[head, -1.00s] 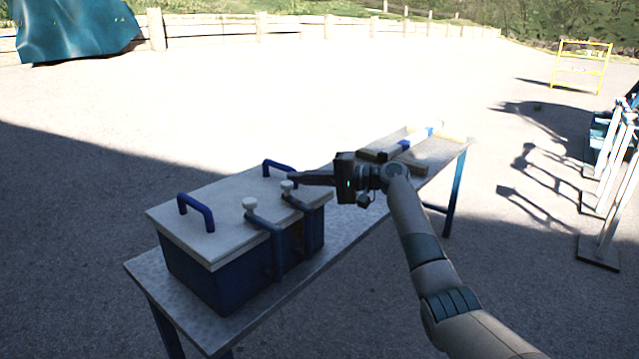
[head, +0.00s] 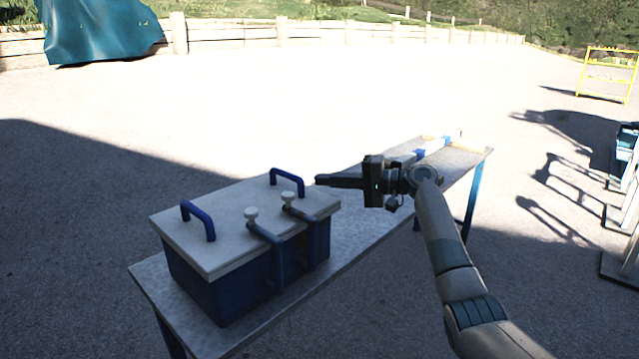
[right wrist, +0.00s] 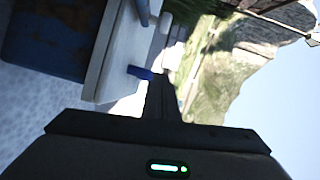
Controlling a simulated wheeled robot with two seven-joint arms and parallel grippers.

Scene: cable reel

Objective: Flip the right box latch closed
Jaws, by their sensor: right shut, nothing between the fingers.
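The blue box (head: 215,290) with a pale lid (head: 225,215) stands on the table. Two blue latch arms run up its front and bend over the lid edge, each ending in a white knob over the lid. The right latch (head: 312,235) has its knob (head: 288,198) near the right blue handle (head: 287,176). My right gripper (head: 319,181) is shut and empty, just right of that knob and apart from it, by the lid's right end. In the right wrist view the shut fingers (right wrist: 160,88) point toward the lid (right wrist: 108,55). My left gripper is out of view.
The left latch (head: 268,245) and left handle (head: 198,220) are close by on the box. The narrow metal table (head: 345,240) runs back to the right, with a white and blue bar (head: 432,147) at its far end. Bare table lies right of the box.

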